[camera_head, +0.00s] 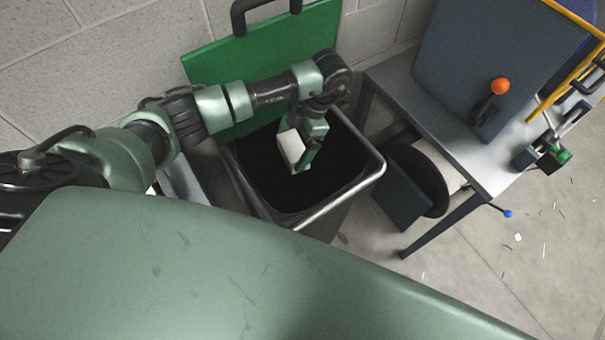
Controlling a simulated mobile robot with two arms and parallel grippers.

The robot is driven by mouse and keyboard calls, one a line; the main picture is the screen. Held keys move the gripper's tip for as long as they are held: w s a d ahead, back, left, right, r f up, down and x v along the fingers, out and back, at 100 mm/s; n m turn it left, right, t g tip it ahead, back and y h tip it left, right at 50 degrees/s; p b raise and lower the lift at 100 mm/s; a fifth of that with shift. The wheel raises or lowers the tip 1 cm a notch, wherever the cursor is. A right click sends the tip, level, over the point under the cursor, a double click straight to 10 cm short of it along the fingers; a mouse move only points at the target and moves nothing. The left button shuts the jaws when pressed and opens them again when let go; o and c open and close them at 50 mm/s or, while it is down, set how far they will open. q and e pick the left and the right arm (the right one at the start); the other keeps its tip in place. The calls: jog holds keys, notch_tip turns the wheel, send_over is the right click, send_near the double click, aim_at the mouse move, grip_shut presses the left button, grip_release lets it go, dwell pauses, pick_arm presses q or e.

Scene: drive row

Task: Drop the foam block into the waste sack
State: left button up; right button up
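The foam block (291,147) is a small white block. My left gripper (303,155) is shut on it and holds it over the open mouth of the waste sack. The waste sack (262,178) is black and hangs open inside a metal rim (322,214). Its inside is dark, and its bottom cannot be made out. My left arm reaches in from the left across the sack's far left side. My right gripper is not in view.
A green lid (215,66) with a dark handle stands raised behind the sack against a block wall. A grey machine table (440,125) with an orange knob (500,86) stands to the right. Small scraps litter the floor (520,260) at the right.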

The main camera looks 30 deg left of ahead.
pick_arm(q)
jog(key=shift+w, duration=0.1)
jog(key=v, duration=0.7)
jog(key=shift+r, duration=0.35)
jog(key=shift+d+f, duration=0.1)
